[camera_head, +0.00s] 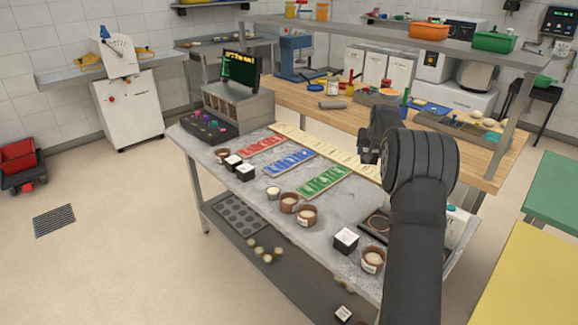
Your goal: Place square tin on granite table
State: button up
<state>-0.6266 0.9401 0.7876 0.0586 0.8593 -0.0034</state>
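The granite table (263,215) is the long grey speckled top in the middle. A square black tin with a white top (346,240) stands on its front right part, beside a round brown pot (372,260). Two similar square tins (233,162) and (245,171) stand on its left part. Another dark square tin with a white top (343,314) is lower down, below the tabletop at the bottom edge. My gripper (368,149) is above the table's right part, pointing away. Its fingers are too small and dark to tell if it is open or holds anything.
Red (260,146), blue (290,160) and green (322,181) panels lie along the table's middle. Several brown pots stand along its front. A wooden bench (300,98) with tools and a raised shelf is behind. Bare granite shows between the front pots and the tin.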

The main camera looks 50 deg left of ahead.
jog(key=s+a+n+g+y, duration=0.2)
jog(key=s+a+n, duration=0.4)
jog(key=s+a, duration=1.35)
jog(key=s+a+f, duration=0.1)
jog(key=a+f, duration=0.3)
jog(key=s+a+f, duration=0.2)
jog(key=a+f, duration=0.2)
jog(key=s+a+f, duration=0.2)
jog(key=a+f, duration=0.2)
jog(key=shift+s+a, duration=0.15)
jog(key=shift+s, duration=0.05)
jog(key=shift+f, duration=2)
jog(key=shift+f, duration=0.1)
jog(key=o, duration=1.2)
jog(key=shift+f, duration=0.1)
